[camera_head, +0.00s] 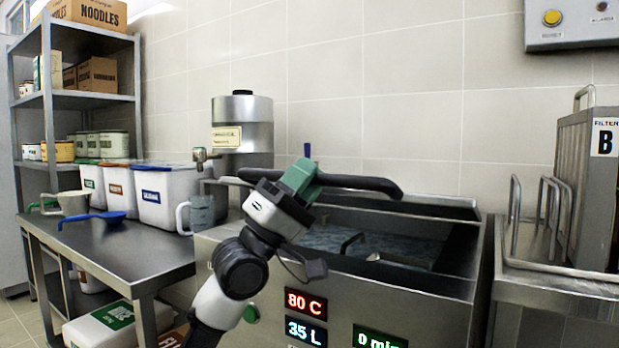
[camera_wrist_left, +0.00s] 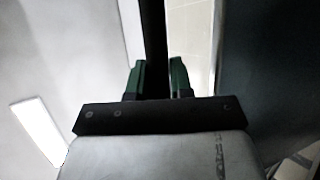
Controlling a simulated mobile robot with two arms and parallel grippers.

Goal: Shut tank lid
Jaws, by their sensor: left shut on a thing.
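The steel tank (camera_head: 400,302) stands at centre right, with its top open and water visible inside. A long black bar (camera_head: 360,183), which looks like the lid's handle, lies across the view above the tank's back left part. My left gripper (camera_head: 302,178) is shut on this bar with its green fingertips. In the left wrist view, the bar (camera_wrist_left: 153,45) runs between the two green fingertips (camera_wrist_left: 158,78). I cannot clearly make out the lid plate itself. My right gripper is not in view.
A steel table (camera_head: 115,250) at left holds white bins (camera_head: 165,200), a jug (camera_head: 200,214) and a blue scoop (camera_head: 95,218). A steel cylinder (camera_head: 242,120) stands behind the tank. A filter rack (camera_head: 555,270) with upright handles is close at right.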

